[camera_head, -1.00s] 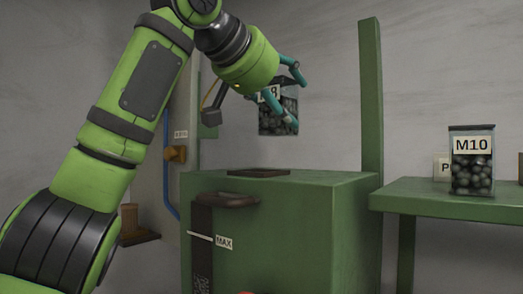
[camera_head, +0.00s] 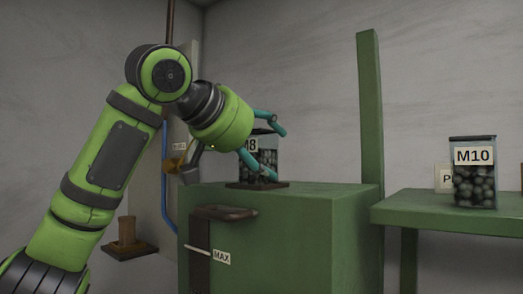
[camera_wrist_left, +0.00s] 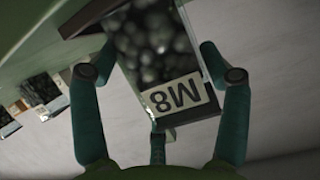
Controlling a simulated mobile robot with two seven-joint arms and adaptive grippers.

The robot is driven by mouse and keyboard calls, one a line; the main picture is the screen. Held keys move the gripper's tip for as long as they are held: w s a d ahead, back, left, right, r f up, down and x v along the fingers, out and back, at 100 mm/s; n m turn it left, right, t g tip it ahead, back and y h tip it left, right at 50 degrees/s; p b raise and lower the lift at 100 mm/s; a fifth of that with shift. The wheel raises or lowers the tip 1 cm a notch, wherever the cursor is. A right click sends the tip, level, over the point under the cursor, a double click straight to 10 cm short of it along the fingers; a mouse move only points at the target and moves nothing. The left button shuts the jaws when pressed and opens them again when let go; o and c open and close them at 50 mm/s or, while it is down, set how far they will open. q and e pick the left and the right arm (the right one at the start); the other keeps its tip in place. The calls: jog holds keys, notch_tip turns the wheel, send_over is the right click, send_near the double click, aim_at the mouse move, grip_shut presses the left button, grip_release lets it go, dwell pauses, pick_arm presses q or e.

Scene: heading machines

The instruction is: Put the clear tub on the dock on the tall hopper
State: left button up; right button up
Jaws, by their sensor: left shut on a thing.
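The clear tub (camera_head: 270,150), marked M8 and filled with dark balls, is upright at the top of the tall green hopper (camera_head: 290,215). Its base meets the dark dock (camera_head: 240,185) on the hopper's top, though the fingers hide part of the contact. My left gripper (camera_head: 265,150) is shut on the tub from the left. In the left wrist view the tub (camera_wrist_left: 155,50) sits between the teal fingers (camera_wrist_left: 165,85), its label upside down. My right gripper is not in view.
A second tub marked M10 (camera_head: 474,185) stands on a green side bench (camera_head: 430,212) at the right. A green post (camera_head: 370,110) rises behind the hopper's right side. A small brown shelf (camera_head: 130,248) is on the left wall.

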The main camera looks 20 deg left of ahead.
pick_arm(q)
jog(key=shift+s+f, duration=0.1)
jog(key=o, duration=1.2)
jog(key=shift+d+f, duration=0.1)
jog(key=shift+o, duration=0.2)
jog(key=shift+r, duration=0.2)
jog(key=shift+s, duration=0.15)
jog(key=b+v, duration=0.3)
jog(key=v, duration=0.8)
jog(key=shift+s+a+r, duration=0.25)
